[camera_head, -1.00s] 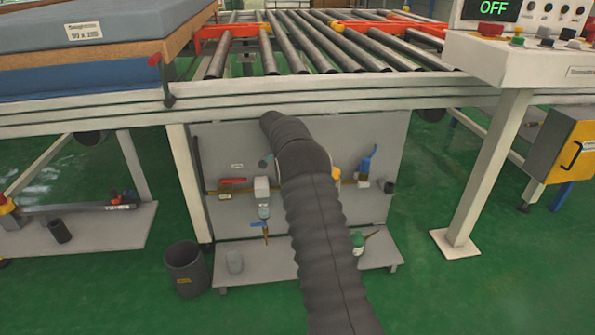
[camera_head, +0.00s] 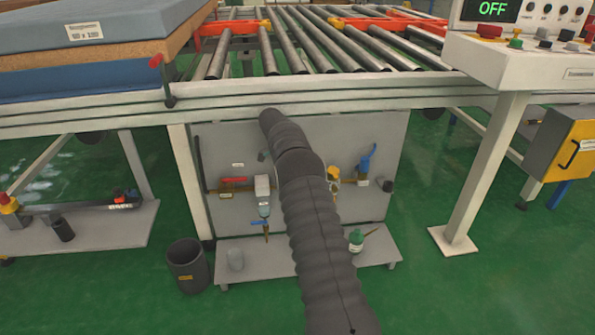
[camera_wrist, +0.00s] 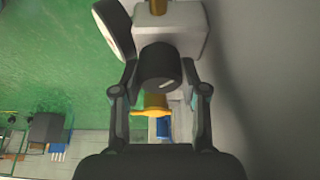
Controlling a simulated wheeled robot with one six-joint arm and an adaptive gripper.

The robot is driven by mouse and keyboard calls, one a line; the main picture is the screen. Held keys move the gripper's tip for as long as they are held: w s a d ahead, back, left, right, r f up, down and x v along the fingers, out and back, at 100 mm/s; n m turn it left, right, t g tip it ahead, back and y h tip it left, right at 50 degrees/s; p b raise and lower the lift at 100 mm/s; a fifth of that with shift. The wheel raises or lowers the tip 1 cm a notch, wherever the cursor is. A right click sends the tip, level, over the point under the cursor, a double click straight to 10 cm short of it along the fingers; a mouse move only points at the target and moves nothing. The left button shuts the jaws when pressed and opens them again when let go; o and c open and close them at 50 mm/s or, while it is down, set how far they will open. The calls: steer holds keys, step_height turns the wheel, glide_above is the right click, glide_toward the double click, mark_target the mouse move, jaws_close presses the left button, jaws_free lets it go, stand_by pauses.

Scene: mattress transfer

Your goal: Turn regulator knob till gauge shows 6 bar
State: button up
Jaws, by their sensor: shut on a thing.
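The regulator knob (camera_wrist: 160,68) is a dark round cylinder in the wrist view, on the front of a pale grey regulator body (camera_wrist: 182,35). My gripper (camera_wrist: 160,76) has one finger on each side of the knob and is shut on it. The gauge (camera_wrist: 113,30) sits at the body's upper left, seen nearly edge-on, so its reading cannot be told. In the head view my dark sleeved arm reaches to the grey panel (camera_head: 230,140) and hides my gripper there.
A red-handled valve (camera_head: 233,181), a pale block (camera_head: 262,187) and a blue-handled valve (camera_head: 366,160) are on the panel. A green-capped bottle (camera_head: 356,240) stands on the shelf below. A dark bin (camera_head: 187,265) is on the floor. Rollers (camera_head: 330,40) run above.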

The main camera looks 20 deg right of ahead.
steer(key=o, duration=1.1)
steer(key=shift+o, duration=0.2)
steer(key=shift+b, duration=0.35)
